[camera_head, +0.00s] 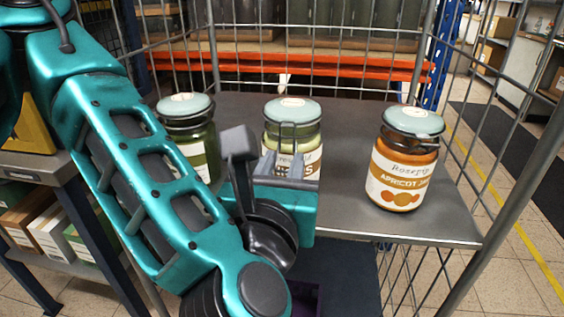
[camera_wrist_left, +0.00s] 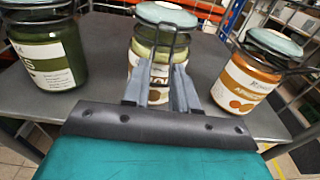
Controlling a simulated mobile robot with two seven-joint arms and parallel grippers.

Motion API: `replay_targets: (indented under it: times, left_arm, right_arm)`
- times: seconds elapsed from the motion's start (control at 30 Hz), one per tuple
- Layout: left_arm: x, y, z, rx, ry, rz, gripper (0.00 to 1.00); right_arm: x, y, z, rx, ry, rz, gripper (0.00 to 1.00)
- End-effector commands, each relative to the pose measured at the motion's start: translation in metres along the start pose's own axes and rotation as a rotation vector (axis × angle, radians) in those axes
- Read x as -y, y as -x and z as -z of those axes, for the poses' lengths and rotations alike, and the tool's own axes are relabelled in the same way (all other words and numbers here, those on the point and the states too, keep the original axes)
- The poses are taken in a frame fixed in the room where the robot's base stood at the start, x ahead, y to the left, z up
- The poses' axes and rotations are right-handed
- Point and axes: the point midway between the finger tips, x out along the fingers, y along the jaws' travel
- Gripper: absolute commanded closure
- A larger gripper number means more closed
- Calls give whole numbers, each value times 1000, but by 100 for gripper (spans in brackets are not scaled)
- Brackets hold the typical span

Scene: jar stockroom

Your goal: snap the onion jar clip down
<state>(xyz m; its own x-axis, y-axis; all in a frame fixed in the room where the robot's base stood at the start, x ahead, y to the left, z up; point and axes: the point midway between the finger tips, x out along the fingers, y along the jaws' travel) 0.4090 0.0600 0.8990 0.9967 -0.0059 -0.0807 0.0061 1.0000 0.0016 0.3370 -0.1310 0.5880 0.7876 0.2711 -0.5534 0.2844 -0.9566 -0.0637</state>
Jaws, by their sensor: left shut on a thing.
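The middle jar (camera_head: 306,142) has a pale green lid and light contents; its partly covered label matches the onion jar by position only, as I cannot read it fully. It stands upright with its lid on. My left gripper (camera_head: 290,162) is at the front of this jar, its fingers shut on the wire clip (camera_wrist_left: 165,44). The clip stands up in front of the jar, its top near the lid (camera_wrist_left: 165,14). The gripper hides the jar's lower front. My right gripper is not in view.
A dark green jar (camera_head: 199,141) stands to the left, partly behind my arm. An orange apricot jar (camera_head: 402,166) stands to the right, near the edge of the grey shelf (camera_head: 355,204). Wire cage walls (camera_head: 355,64) enclose the shelf's back and right.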

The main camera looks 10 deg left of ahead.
Motion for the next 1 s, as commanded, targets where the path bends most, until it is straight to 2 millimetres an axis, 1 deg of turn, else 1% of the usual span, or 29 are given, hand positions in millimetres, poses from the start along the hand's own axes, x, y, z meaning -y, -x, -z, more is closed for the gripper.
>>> replay_targets:
  times: [0.2, 0.5, 1.0]
  left_arm:
    - [2, -2, 2, 112, -9, 3, 100]
    - [1, -4, 8, 215, -7, 1, 100]
    - [0, -7, 11, 274, 2, -3, 100]
  right_arm:
    - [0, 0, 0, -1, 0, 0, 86]
    - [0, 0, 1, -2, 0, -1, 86]
    - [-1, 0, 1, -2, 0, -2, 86]
